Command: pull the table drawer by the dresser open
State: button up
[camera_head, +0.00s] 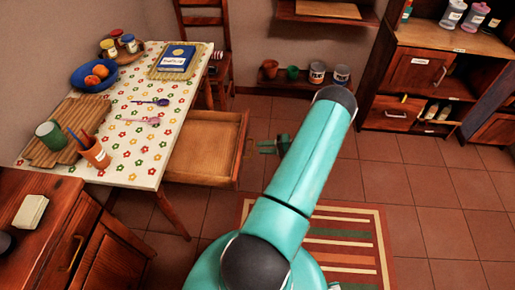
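The table drawer (207,147) is pulled well out from under the table's right side. It looks empty, and its far end is hidden under the tabletop. A handle (248,147) shows on its front. My gripper (265,147) is small in the picture, just right of the drawer front. Its two dark fingers point left towards the handle, with a gap between them. They look apart from the handle, and I see nothing held. My arm covers part of the floor behind the gripper.
The table (176,92) has a flowered cloth and carries a blue bowl, a book, boards and cups. A wooden chair (223,75) stands behind it. A dresser (415,75) stands at the back right. A striped rug (345,240) lies on the open tiled floor.

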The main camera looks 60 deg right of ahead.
jog(key=v, duration=1)
